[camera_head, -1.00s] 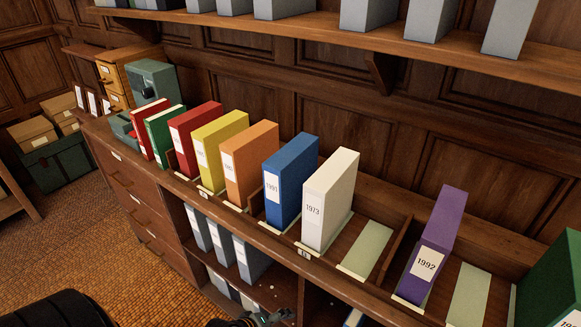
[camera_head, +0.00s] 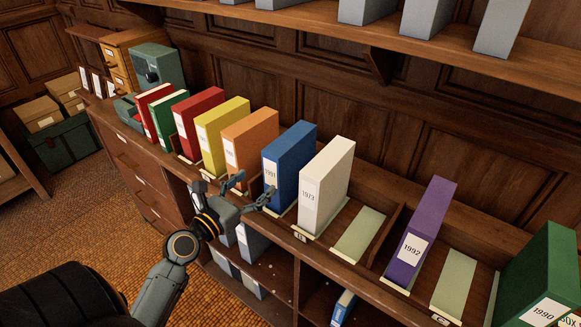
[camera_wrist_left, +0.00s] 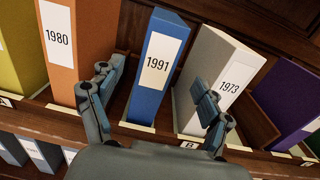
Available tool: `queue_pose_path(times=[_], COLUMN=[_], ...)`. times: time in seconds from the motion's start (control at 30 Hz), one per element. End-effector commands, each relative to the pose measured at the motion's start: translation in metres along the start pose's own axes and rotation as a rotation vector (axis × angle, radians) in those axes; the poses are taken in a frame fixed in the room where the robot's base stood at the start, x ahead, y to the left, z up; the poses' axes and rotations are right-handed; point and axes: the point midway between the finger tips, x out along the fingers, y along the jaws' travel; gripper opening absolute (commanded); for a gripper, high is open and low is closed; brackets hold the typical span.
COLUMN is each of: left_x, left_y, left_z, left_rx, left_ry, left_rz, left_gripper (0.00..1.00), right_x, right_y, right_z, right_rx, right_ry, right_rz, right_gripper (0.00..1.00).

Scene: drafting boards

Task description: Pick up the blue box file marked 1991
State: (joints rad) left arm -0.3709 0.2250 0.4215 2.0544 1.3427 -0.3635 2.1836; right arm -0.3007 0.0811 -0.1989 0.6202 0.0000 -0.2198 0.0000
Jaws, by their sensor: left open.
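The blue box file marked 1991 (camera_head: 291,160) stands upright on the counter between the orange file and the white file marked 1973. In the left wrist view the blue file (camera_wrist_left: 157,70) shows its label and spine straight ahead. My left gripper (camera_head: 250,190) is open and empty in front of the blue file's spine. In the left wrist view its fingers (camera_wrist_left: 157,100) are spread, one towards the orange file and one in front of the white file. I cannot see contact with any file. My right gripper is not in view.
The white file marked 1973 (camera_head: 325,185) stands close on the right and the orange file (camera_head: 250,142) on the left. A purple file marked 1992 (camera_head: 420,232) leans further right. An empty slot (camera_head: 359,235) lies beyond the white file. A shelf (camera_head: 400,45) runs overhead.

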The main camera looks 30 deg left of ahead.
Motion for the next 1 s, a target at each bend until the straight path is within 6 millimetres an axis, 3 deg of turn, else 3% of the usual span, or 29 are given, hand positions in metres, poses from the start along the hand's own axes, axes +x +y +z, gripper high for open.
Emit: queue_pose_path(times=[0.33, 1.0], left_x=[0.064, 0.132], left_y=[0.000, 0.000], left_z=[0.003, -0.002], left_rx=[-0.003, 0.000], left_ry=[-0.002, 0.001], left_rz=[0.000, 0.000], left_gripper=[0.78, 0.78], right_x=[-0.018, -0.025], right_y=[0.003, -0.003], right_z=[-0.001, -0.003], right_rx=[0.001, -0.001], right_ry=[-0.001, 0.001], right_rz=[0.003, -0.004], right_gripper=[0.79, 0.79])
